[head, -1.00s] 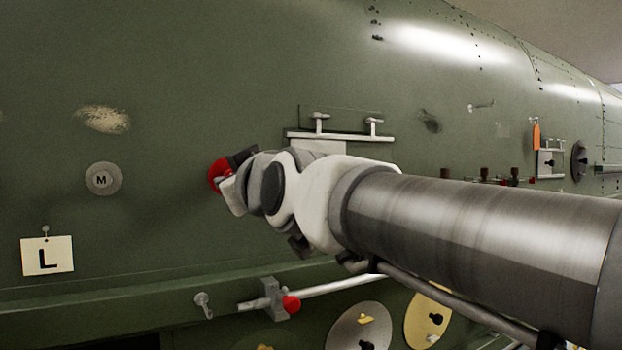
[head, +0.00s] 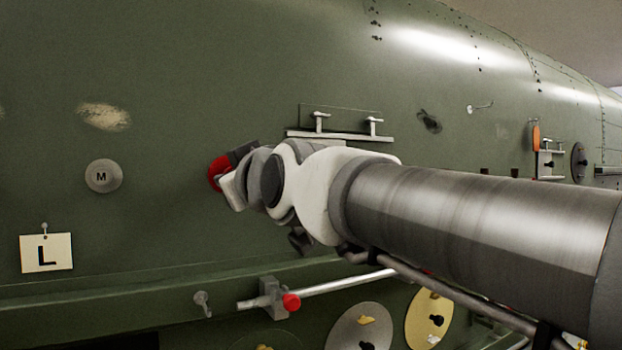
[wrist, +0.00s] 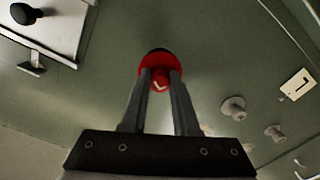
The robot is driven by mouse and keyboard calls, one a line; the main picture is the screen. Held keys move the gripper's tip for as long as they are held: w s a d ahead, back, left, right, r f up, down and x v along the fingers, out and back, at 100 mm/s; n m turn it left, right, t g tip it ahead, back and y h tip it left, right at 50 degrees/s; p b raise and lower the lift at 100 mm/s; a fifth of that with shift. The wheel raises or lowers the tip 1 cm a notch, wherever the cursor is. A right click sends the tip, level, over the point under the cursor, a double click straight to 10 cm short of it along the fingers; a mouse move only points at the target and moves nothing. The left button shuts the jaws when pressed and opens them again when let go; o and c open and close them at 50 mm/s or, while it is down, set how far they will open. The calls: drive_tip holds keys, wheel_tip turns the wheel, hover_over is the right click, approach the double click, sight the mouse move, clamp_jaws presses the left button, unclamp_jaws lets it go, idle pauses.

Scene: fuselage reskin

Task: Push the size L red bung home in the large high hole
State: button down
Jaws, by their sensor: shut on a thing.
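The red bung (wrist: 160,64) is between the two fingers of my gripper (wrist: 160,80), which are shut on its small red stem. Its wide red flange faces the green fuselage skin. A dark crescent shows just past the flange's far edge in the wrist view; I cannot tell how deep the bung sits in the hole. In the head view the red bung (head: 216,173) is at the skin, partly covered by my gripper (head: 230,180). The large high hole itself is hidden behind the bung.
A grey disc marked M (head: 104,176) is on the skin to the left. A card marked L (head: 46,253) hangs below it. A panel with two handles (head: 340,135) is just above my wrist. A rail with a red-ended clamp (head: 272,298) runs below.

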drive_tip(key=shift+p+x, duration=0.35)
drive_tip(key=shift+x, duration=1.45)
idle(0.4)
drive_tip(key=c, duration=0.6)
unclamp_jaws()
drive_tip(key=shift+s+d+f+b, duration=0.1)
drive_tip(key=shift+s+d+b, duration=0.15)
drive_tip(key=shift+s+b, duration=0.3)
drive_tip(key=b+v, duration=0.2)
drive_tip(key=v, duration=0.1)
drive_tip(key=shift+s+d, duration=0.25)
drive_tip(key=shift+s, duration=0.05)
